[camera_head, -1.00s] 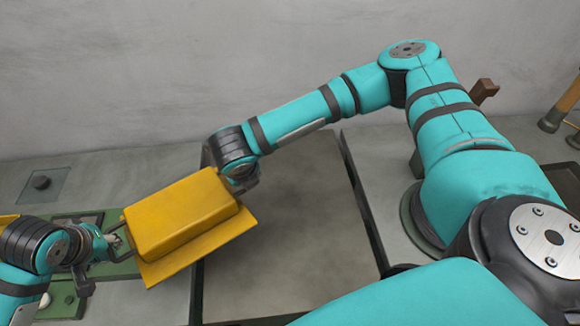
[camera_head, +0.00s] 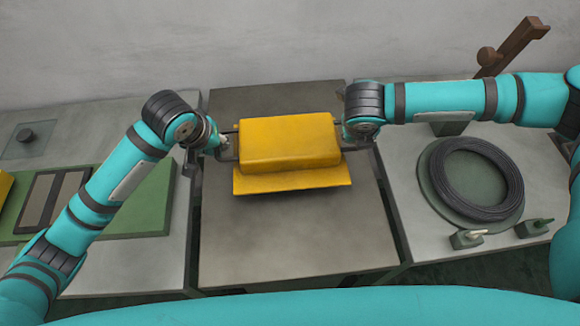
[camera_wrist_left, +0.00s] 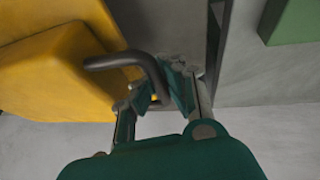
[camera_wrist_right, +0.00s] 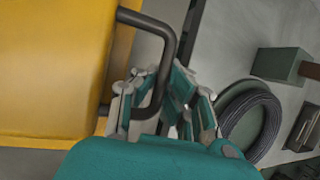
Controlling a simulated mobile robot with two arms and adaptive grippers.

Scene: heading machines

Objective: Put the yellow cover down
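The yellow cover (camera_head: 290,145) is a box shape with a wide flange, over the middle grey table (camera_head: 275,245). It lies straight across the view and looks about level. I cannot tell whether it touches the table. My left gripper (camera_head: 222,145) is at the dark bar handle on its left end; the fingers close around that handle (camera_wrist_left: 135,62) in the left wrist view. My right gripper (camera_head: 345,140) is at the right end, its fingers around the other dark handle (camera_wrist_right: 165,45) in the right wrist view. The cover's underside is hidden.
The right table holds a coil of dark wire (camera_head: 475,180) and small green blocks (camera_head: 467,239). The middle table's front is clear. A grey wall stands behind.

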